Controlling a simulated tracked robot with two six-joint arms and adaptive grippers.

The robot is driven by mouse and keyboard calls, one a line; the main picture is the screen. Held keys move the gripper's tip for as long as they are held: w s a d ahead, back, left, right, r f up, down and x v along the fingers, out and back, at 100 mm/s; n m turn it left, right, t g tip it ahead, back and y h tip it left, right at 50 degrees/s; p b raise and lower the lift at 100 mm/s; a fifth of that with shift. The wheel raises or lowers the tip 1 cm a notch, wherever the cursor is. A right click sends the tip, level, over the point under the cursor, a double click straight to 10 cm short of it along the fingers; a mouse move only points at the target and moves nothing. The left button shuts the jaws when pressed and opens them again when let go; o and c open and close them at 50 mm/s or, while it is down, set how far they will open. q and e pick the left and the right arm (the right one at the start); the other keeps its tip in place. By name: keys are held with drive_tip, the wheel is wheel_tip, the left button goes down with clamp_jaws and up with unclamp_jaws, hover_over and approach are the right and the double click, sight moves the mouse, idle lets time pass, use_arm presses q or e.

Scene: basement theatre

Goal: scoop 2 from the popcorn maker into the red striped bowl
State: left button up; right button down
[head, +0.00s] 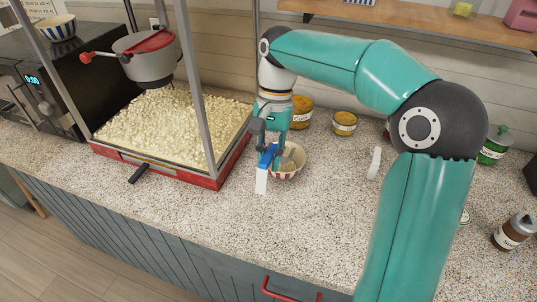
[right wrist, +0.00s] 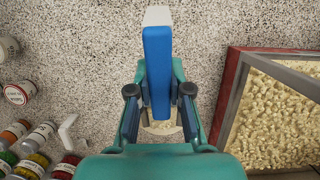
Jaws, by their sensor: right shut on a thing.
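The popcorn maker (head: 207,180) stands on the counter at left, with a red base, metal posts, a hanging kettle and a deep bed of popcorn (head: 170,120). The red striped bowl (head: 287,174) stands on the counter to its right. My right gripper (head: 272,146) is over the bowl's left side, shut on the blue handle of a scoop (head: 267,158). The handle has a white end (head: 261,182) and shows in the right wrist view (right wrist: 157,60).
Jars (head: 344,122) and bottles (head: 494,147) stand at the back and right. A white upright item (head: 374,163) is right of the bowl. A blue striped bowl (head: 55,28) sits on the black microwave (head: 40,85). The front counter is clear.

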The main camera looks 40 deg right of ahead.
drive_tip(key=shift+w+d+r+g+y+p, duration=0.3)
drive_tip(key=shift+d+r+y+p, duration=0.3)
drive_tip(key=shift+p, duration=0.65)
drive_tip(key=w+d+r+g+y+p, duration=0.1)
drive_tip(key=d+p, duration=0.1)
drive_tip(key=p, duration=0.5)
drive_tip(key=shift+r+y, duration=0.4)
drive_tip(key=shift+w+d, duration=0.2)
drive_tip(key=shift+w+d+r+g+y, duration=0.25)
drive_tip(key=shift+d+r+y, duration=0.1)
drive_tip(key=shift+d+y, duration=0.1)
drive_tip(key=shift+w+d+r+g+y, duration=0.25)
drive_tip(key=shift+d+r+y, duration=0.1)
drive_tip(key=shift+y, duration=0.1)
drive_tip(key=shift+f, duration=0.1)
